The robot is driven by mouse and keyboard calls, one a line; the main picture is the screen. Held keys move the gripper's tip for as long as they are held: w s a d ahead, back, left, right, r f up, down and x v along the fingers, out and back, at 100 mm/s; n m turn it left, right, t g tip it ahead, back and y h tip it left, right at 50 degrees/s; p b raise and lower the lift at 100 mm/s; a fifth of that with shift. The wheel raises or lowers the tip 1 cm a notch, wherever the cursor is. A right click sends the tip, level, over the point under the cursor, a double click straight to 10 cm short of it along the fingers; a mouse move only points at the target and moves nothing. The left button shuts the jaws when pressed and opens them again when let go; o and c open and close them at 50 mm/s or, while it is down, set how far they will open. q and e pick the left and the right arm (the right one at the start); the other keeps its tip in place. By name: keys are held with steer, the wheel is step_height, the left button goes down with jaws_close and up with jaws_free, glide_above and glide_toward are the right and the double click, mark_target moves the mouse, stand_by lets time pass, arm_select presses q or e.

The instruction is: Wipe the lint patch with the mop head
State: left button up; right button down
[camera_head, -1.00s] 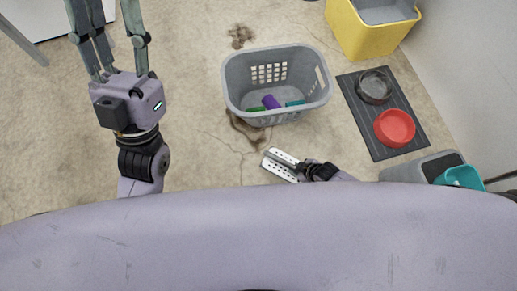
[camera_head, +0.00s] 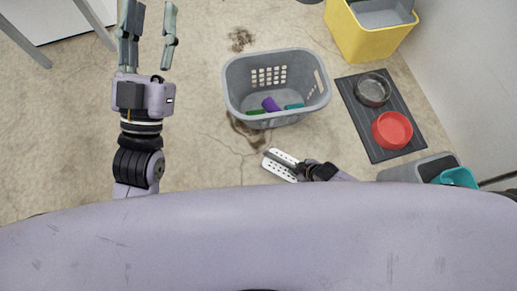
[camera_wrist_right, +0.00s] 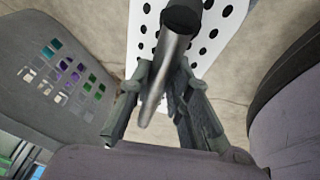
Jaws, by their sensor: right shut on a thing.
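The mop head (camera_head: 274,165) is a white plate with dark holes, low on the floor in the head view; it also shows in the wrist view (camera_wrist_right: 145,35). My right gripper (camera_head: 304,169) is shut on the mop's grey metal handle (camera_wrist_right: 165,75), which passes between the fingers in the wrist view. One dark brown lint patch (camera_head: 241,39) lies on the floor beyond the basket. Another dark patch (camera_head: 243,130) shows by the basket's near left edge, partly hidden by it. My left gripper (camera_head: 150,35) is open and empty at the upper left.
A grey laundry basket (camera_head: 250,93) with coloured items stands between the mop head and the far patch. To the right are a dark mat (camera_head: 382,149) with a red bowl (camera_head: 392,130) and a metal bowl (camera_head: 373,90), a yellow bin (camera_head: 360,38) and a grey container (camera_head: 402,172).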

arm_select(q)
steer(key=shift+w+f+g, duration=0.35)
steer(key=shift+f+g, duration=0.05)
steer(key=shift+f, duration=0.2)
steer(key=shift+w+f+g, duration=0.3)
steer(key=shift+f+g, duration=0.1)
steer(key=shift+f, duration=0.15)
